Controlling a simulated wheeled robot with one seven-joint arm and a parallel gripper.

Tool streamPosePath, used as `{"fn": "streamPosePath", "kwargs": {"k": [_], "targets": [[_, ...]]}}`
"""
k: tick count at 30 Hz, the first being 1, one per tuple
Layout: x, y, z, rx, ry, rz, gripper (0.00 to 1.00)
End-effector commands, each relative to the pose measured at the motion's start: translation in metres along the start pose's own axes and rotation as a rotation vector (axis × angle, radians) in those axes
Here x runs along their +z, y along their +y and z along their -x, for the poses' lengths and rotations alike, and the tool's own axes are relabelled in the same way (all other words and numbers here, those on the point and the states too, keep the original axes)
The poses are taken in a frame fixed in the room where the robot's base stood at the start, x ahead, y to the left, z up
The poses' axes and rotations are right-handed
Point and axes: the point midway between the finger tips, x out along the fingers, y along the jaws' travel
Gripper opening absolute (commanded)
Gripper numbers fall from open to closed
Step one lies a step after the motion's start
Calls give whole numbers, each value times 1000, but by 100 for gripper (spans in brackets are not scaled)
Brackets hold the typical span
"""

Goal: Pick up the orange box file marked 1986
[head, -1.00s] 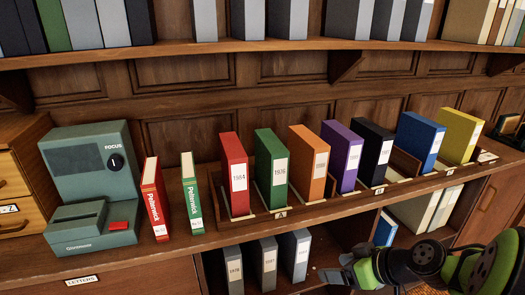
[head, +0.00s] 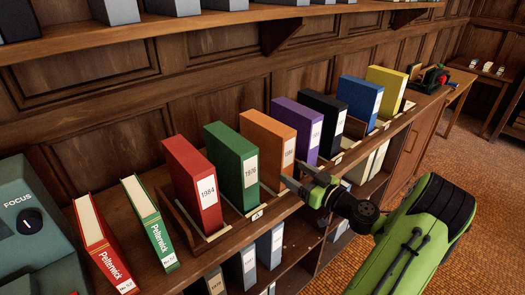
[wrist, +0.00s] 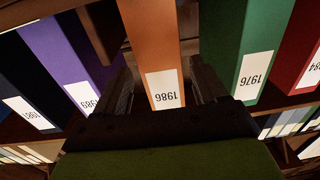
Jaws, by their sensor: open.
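The orange box file (head: 265,135) stands upright in the row on the counter, between a green file (head: 232,165) marked 1976 and a purple file (head: 296,125). In the wrist view, its spine (wrist: 150,40) carries a white label reading 1986, upside down in that picture. My gripper (head: 295,178) is at the front of the orange file's spine, low down. In the wrist view my gripper (wrist: 162,72) is open, with one finger on each side of the orange file. I cannot tell whether either finger touches it.
A red file (head: 193,180) marked 1984 stands left of the green one. Black (head: 320,122), blue (head: 358,100) and yellow (head: 386,90) files stand to the right. Two Pelterwick books (head: 148,222) lean further left. A shelf (head: 150,45) runs above the row.

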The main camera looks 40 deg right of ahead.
Motion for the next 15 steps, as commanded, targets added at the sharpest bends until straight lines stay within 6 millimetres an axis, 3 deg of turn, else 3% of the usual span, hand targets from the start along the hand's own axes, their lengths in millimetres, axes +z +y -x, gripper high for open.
{"fn": "streamPosePath", "kwargs": {"k": [3,8,15], "targets": [[-1,-1,-26,-4,1,1,71],[-1,-1,-45,-3,1,0,71],[-1,1,-87,-4,0,1,71]]}}
